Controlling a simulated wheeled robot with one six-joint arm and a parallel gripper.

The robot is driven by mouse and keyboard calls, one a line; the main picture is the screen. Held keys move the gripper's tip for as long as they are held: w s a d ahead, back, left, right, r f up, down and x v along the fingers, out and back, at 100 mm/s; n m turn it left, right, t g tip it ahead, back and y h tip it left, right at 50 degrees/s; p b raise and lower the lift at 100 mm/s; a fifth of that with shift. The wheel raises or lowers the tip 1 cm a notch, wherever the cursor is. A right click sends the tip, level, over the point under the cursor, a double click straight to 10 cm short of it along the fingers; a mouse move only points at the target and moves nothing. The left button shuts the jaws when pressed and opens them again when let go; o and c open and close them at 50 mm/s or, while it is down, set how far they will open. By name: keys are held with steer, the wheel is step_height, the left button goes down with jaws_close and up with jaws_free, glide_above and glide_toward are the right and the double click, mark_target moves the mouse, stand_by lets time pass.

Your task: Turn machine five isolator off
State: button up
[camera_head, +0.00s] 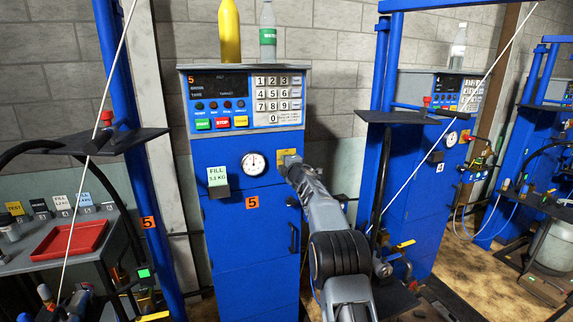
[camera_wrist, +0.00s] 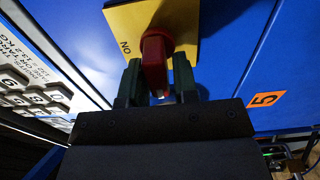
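Machine five (camera_head: 245,235) is the blue cabinet in the middle of the head view, with an orange 5 label on its front. Its isolator has a yellow plate (camera_head: 279,163) right of the dial gauge. In the wrist view the yellow plate (camera_wrist: 190,22) reads ON beside a red knob (camera_wrist: 155,62). My gripper (camera_wrist: 157,80) has one finger on each side of the knob and looks shut on it; a small light spot shows low by the right finger. In the head view my gripper (camera_head: 290,160) is at the plate and hides the knob.
A keypad (camera_head: 273,100) and coloured buttons sit above the isolator. A yellow bottle (camera_head: 229,32) and a clear bottle (camera_head: 268,35) stand on top of the cabinet. A blue post with a dark shelf (camera_head: 392,117) is close to the right of my arm. A red tray (camera_head: 70,240) lies at left.

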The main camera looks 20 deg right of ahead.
steer(key=shift+o, duration=1.3)
steer(key=shift+s+f+b, duration=0.15)
steer(key=shift+s+b, duration=0.45)
steer(key=shift+b, duration=0.1)
steer(key=s+b, duration=0.5)
steer(key=s, duration=0.7)
steer(key=shift+s, duration=0.35)
